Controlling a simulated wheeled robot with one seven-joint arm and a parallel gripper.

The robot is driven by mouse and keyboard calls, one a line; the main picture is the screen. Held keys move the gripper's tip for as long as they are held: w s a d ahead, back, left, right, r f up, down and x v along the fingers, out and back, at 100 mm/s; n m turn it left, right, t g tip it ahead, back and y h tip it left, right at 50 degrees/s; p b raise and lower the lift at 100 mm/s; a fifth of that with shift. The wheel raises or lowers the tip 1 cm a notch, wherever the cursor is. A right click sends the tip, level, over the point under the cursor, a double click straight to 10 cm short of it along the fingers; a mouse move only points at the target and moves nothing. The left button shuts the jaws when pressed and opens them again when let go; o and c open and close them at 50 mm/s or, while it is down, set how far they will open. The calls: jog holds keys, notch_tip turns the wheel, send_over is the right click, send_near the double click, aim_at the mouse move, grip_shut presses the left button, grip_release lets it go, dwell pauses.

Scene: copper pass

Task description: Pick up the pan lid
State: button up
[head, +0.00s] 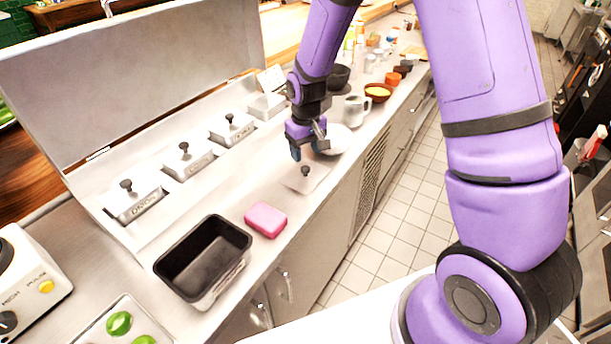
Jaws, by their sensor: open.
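A pale metal pan lid (318,176) with a black knob (305,171) lies on the counter near its front edge, below my gripper in the picture. My gripper (309,150) is open and points down, a little above and behind the lid's knob. Its fingers look empty and apart from the knob. Similar lids with black knobs sit on the pans in the raised rail to the left, one of them at the near end (133,197). The gripper's exact height over the lid is hard to tell.
A pink sponge (266,219) and a black loaf pan (203,260) stand on the counter nearer to me. A white bowl (338,139), a mug (356,108) and a bowl of yellow food (378,91) stand beyond the gripper. A tall metal panel (140,80) rises behind the rail.

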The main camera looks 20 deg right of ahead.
aim_at(306, 168)
jog(key=shift+w+f, duration=0.1)
jog(key=shift+f, duration=3)
jog(key=c, duration=1)
